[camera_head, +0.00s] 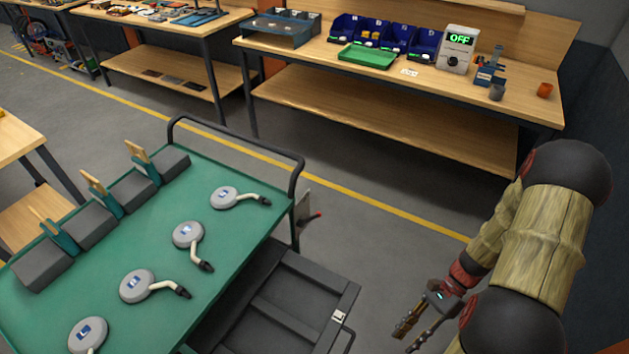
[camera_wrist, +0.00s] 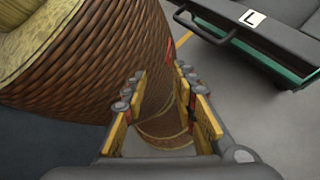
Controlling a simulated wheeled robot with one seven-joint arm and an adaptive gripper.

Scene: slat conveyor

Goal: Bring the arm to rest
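My arm hangs at the right of the head view, bent, with my gripper (camera_head: 408,337) low beside the green cart (camera_head: 185,205). Its two fingers are spread apart with nothing between them. In the wrist view my gripper (camera_wrist: 160,98) shows both yellow-brown fingers with a clear gap. A wide, brown ribbed part of my own body fills the upper left of that view, behind the fingertips. I cannot tell whether the fingers touch it.
The cart carries several grey discs with hoses (camera_head: 188,235) and dark blocks (camera_head: 92,226). A dark open-framed panel (camera_head: 290,300) lies low between cart and gripper. A workbench (camera_head: 400,85) with blue bins (camera_head: 372,33) stands behind. Grey floor is clear between bench and cart.

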